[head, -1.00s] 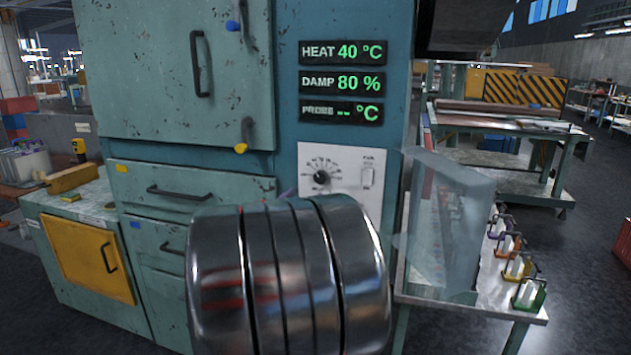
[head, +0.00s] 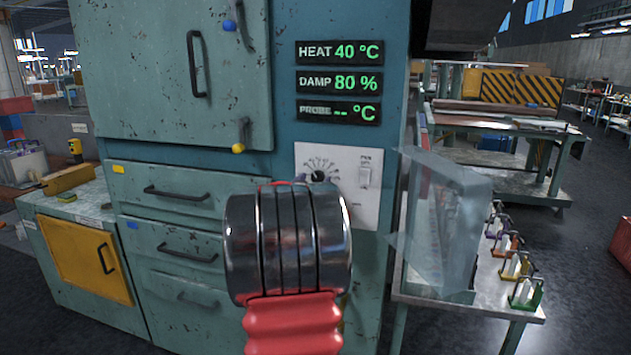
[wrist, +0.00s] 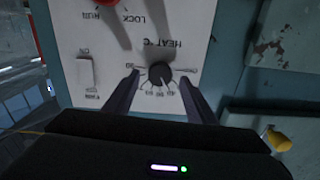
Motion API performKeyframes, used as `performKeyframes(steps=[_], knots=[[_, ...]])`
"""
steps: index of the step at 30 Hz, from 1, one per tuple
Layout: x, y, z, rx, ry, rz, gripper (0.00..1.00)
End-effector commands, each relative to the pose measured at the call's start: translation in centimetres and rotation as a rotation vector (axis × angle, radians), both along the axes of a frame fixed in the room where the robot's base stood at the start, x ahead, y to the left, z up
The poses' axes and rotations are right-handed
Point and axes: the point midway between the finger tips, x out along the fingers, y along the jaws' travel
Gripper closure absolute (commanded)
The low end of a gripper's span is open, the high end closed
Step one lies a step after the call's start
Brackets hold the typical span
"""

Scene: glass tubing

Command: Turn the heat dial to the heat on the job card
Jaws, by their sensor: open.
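The heat dial (head: 318,177) is a small black knob with a printed scale on a white control plate (head: 364,210). In the head view its lower part is hidden behind my arm. The wrist view shows the dial (wrist: 159,75) upside down, with "HEAT °C" beside it. My gripper (wrist: 160,85) is open, with one dark finger on each side of the dial; I cannot tell whether they touch it. In the head view the fingers are hidden by my arm. The heat readout (head: 339,52) shows 40 °C. No job card is readable in these frames.
A fan switch (head: 365,176) sits right of the dial, also in the wrist view (wrist: 86,75). A damp readout (head: 339,83) shows 80 %.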

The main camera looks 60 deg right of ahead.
Motion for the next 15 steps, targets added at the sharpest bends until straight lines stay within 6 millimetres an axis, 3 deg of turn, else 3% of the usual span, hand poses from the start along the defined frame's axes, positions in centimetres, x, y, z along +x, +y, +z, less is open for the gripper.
performKeyframes(steps=[6, 15], knots=[[0.3, -1.9, -0.1, 0.001, 0.000, -0.001, 0.49], [0.3, -2.1, 0.0, 0.000, 0.000, -0.001, 0.49]])
